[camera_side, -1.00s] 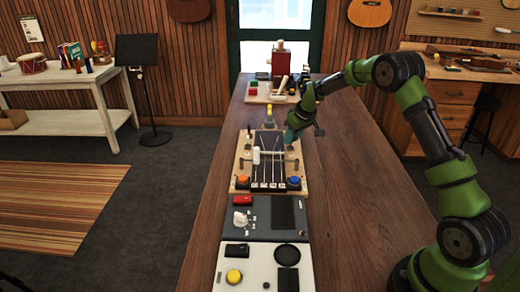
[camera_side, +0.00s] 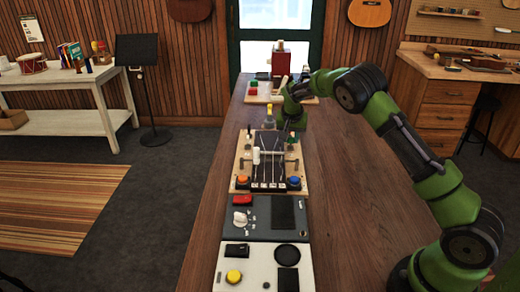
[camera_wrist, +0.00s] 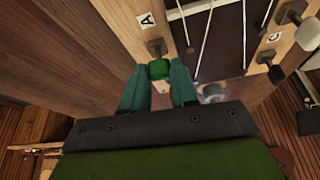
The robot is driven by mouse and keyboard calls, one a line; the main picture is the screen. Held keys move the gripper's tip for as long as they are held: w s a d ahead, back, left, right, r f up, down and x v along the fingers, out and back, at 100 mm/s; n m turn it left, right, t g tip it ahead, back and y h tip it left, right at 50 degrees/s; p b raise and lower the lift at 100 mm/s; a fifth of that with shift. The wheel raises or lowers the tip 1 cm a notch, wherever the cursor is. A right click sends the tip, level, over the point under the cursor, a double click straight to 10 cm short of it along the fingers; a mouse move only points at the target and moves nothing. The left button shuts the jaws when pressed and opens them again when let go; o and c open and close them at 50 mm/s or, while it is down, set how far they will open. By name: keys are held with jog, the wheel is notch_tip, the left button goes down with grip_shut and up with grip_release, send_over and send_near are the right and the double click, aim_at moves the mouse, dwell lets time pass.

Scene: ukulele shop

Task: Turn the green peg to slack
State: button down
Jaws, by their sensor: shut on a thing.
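The green peg (camera_wrist: 160,69) sits on the edge of a wooden board beside the letter A in the wrist view. The two teal fingers of my gripper (camera_wrist: 159,86) stand on either side of it, and the gripper is shut on it. The peg's head shows between the fingertips. The board (camera_side: 240,172) carries a dark panel with light strings in the side view. There my gripper (camera_side: 287,130) is at the board's far right corner, where the fingers are small and hard to make out.
Other pegs stand near, including a black peg (camera_wrist: 270,57) by the letter C and a pale peg (camera_wrist: 293,12). An orange button (camera_side: 242,180) and a blue button (camera_side: 294,182) are at the board's near corners. The table (camera_side: 345,200) is clear to the right.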

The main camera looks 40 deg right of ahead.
jog(key=shift+m, duration=0.6)
jog(key=shift+g, duration=0.3)
jog(key=c, duration=0.9)
grip_release()
jog(key=v, duration=1.7)
jog(key=shift+a+f, duration=0.15)
jog(key=shift+a, duration=0.1)
jog(key=shift+w, duration=0.1)
